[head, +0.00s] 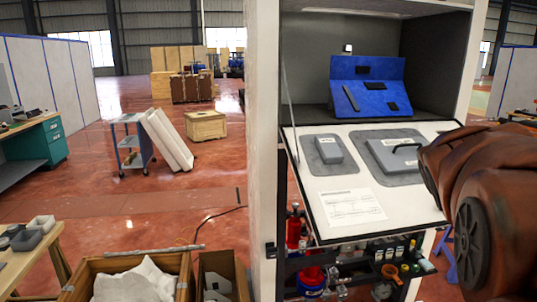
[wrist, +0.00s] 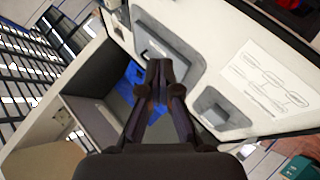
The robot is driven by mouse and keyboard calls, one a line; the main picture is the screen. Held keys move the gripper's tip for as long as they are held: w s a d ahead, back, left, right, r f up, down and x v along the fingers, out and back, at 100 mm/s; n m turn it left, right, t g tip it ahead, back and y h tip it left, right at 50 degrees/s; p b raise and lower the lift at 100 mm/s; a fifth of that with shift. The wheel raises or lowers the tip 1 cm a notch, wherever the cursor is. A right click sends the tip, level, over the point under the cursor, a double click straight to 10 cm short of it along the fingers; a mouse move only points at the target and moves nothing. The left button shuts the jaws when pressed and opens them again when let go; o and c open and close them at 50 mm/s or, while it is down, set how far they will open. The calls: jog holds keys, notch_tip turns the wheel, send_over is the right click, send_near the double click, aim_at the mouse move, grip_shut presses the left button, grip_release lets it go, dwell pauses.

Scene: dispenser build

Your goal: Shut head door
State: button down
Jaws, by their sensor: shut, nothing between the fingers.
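The head door (head: 400,196) hangs open and sloping out from the front of the white cabinet, its white inner face up. It carries two grey boxes on dark pads and a printed sheet. The door also spans the upper and right parts of the wrist view (wrist: 222,62). My gripper (wrist: 158,70) is shut and empty, its fingertips over the door's inner face near the larger grey box. I cannot tell whether they touch it. In the head view my brown-covered arm hides the door's right end, and the fingertips are not clearly seen.
A blue sloped panel (head: 352,68) stands inside the open grey compartment (head: 308,58) above the door. A thin stay (head: 290,110) runs at the door's left. Bottles and red parts (head: 294,232) sit below. The cabinet's side post (head: 262,150) is left; open floor lies beyond.

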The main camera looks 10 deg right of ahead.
jog(key=s+a+f+g+y, duration=0.3)
jog(key=s+a+f, duration=0.5)
jog(key=a+f, duration=0.3)
jog(key=s+a+f+m+g+y, duration=0.1)
jog(key=s+a+f+g+y, duration=0.3)
jog(key=s+a+f, duration=0.4)
jog(key=a+f, duration=0.3)
jog(key=shift+a+f+m+y, duration=0.3)
jog(key=shift+a+f, duration=0.05)
jog(key=c, duration=1.8)
grip_release()
jog(key=s+a+f+g+y, duration=0.1)
jog(key=s+a+f+g, duration=0.2)
jog(key=s+a, duration=0.2)
jog(key=s, duration=0.3)
jog(key=shift+s+a, duration=0.3)
jog(key=shift+a, duration=0.1)
jog(key=o, duration=0.3)
jog(key=shift+s+a+f, duration=0.1)
jog(key=shift+s, duration=0.1)
jog(key=shift+s, duration=0.1)
